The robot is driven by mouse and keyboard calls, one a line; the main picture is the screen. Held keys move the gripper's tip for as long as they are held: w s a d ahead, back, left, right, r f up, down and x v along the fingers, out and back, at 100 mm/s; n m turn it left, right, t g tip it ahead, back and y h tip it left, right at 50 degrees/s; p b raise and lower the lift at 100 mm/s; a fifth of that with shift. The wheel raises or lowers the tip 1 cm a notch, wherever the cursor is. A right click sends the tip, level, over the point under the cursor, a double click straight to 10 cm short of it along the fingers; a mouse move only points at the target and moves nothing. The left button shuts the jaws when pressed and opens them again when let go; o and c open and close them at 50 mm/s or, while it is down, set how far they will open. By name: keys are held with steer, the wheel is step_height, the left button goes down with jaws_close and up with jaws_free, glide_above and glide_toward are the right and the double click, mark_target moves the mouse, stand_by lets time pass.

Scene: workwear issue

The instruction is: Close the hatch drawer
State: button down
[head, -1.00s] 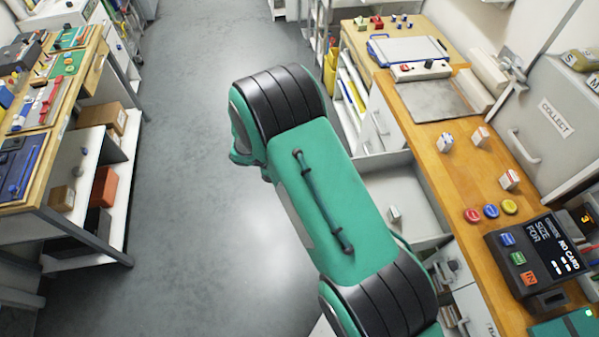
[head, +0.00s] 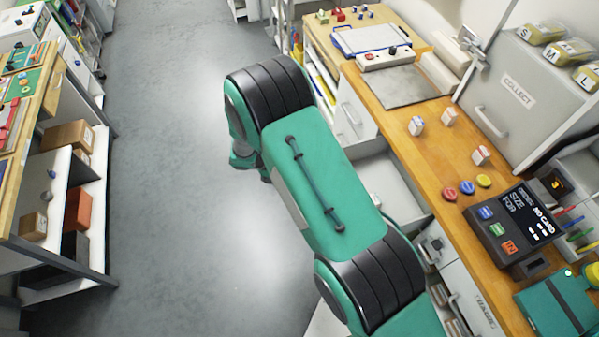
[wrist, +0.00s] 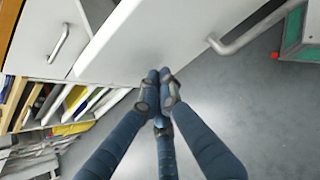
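The hatch drawer (head: 402,192) stands open under the wooden counter in the head view, its pale inside partly hidden by my arm. In the wrist view a white drawer front (wrist: 150,42) with a grey bar handle (wrist: 250,32) crosses the top. My gripper is hidden behind my arm in the head view.
The counter (head: 440,150) holds small boxes, coloured buttons and a dark card terminal (head: 515,225). The grey COLLECT hatch (head: 530,95) is behind it. A shelved bench (head: 75,215) stands left. Open grey floor (head: 170,130) lies between. Another closed drawer (wrist: 55,35) is beside the front.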

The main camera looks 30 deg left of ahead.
steer(key=w+d+b, duration=0.2)
steer(key=w+d, duration=2)
steer(key=shift+w+d, duration=0.4)
steer(key=shift+r, duration=0.1)
steer(key=shift+s+a, duration=0.3)
steer(key=shift+a, duration=0.05)
steer(key=shift+s+a, duration=1.15)
steer(key=shift+s, duration=0.05)
steer(key=p+v, duration=0.1)
steer(key=v, duration=0.8)
steer(key=shift+s+a+r, duration=0.25)
